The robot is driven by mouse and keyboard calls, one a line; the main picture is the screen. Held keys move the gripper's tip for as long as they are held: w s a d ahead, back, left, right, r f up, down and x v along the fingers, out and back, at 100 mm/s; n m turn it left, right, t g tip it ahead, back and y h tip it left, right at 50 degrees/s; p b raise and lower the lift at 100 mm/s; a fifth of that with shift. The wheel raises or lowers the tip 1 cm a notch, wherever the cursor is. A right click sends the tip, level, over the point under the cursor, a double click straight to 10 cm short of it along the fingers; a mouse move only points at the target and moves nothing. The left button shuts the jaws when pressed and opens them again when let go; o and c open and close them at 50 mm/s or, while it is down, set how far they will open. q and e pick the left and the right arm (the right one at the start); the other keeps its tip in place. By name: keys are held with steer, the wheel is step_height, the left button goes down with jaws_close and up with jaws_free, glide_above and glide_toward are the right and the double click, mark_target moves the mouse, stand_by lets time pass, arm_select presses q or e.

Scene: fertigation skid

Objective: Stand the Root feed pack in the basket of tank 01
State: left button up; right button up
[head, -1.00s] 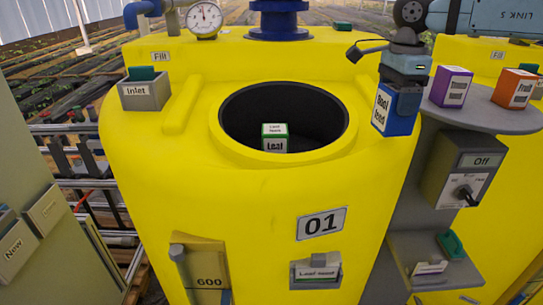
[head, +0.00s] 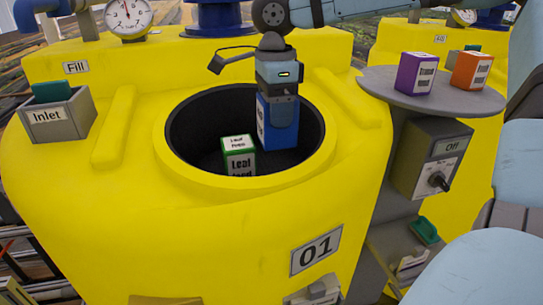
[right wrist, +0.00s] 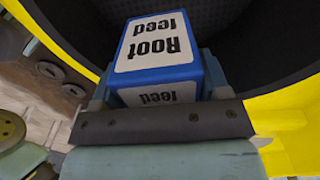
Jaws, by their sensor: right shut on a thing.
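The blue Root feed pack (head: 276,130) is upright in my right gripper (head: 279,100), which is shut on it. In the head view it hangs inside the round dark opening of tank 01 (head: 130,190), toward the right side. The right wrist view shows its label and top (right wrist: 158,45) between the fingers. A green and white Leaf feed pack (head: 239,160) stands in the basket (head: 195,130) just left of it. I cannot tell whether the Root feed pack touches the basket floor. My left gripper is not in view.
A grey round shelf (head: 440,98) right of the tank carries a purple pack (head: 415,73) and an orange pack (head: 471,70). Below it is a switch box reading Off (head: 432,160). A grey Inlet box (head: 60,115) sits on the tank's left. The yellow rim surrounds the opening.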

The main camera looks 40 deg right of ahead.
step_height(320, 180, down, 10)
steer(key=shift+f, duration=0.15)
stand_by(0.3)
steer(key=shift+f+b, duration=0.2)
steer(key=shift+b, duration=0.25)
steer(key=o, duration=1.1)
steer(key=shift+r, duration=0.1)
steer(key=shift+o, duration=0.2)
steer(key=shift+r+p, duration=0.1)
steer(key=shift+p, duration=0.2)
step_height(320, 180, up, 12)
steer(key=shift+r, duration=0.1)
